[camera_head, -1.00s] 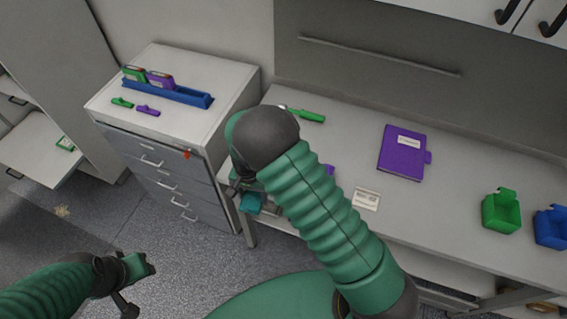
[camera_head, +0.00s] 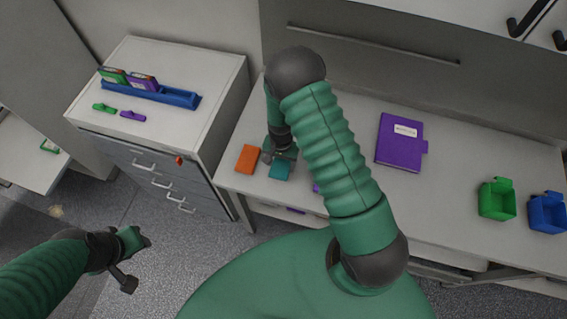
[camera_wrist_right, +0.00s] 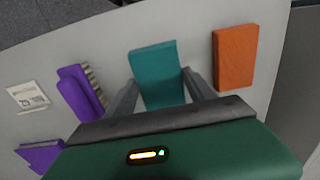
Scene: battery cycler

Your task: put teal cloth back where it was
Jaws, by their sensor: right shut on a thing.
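The teal cloth (camera_head: 280,170) is a small folded rectangle at the left part of the workbench, near its front edge. My right gripper (camera_head: 279,156) is over it, shut on it. In the right wrist view the teal cloth (camera_wrist_right: 156,76) sits between the two fingers (camera_wrist_right: 160,92), which touch its sides. It is at or just above the bench surface; I cannot tell which. My left gripper (camera_head: 135,257) hangs empty over the floor at the lower left, and its fingers look apart.
An orange block (camera_head: 247,159) lies just left of the cloth. A purple brush (camera_wrist_right: 82,92) and a printed card (camera_wrist_right: 27,97) lie on its other side. A purple book (camera_head: 401,143), green bin (camera_head: 496,199) and blue bin (camera_head: 547,212) stand farther right. A drawer cabinet (camera_head: 215,120) adjoins the bench.

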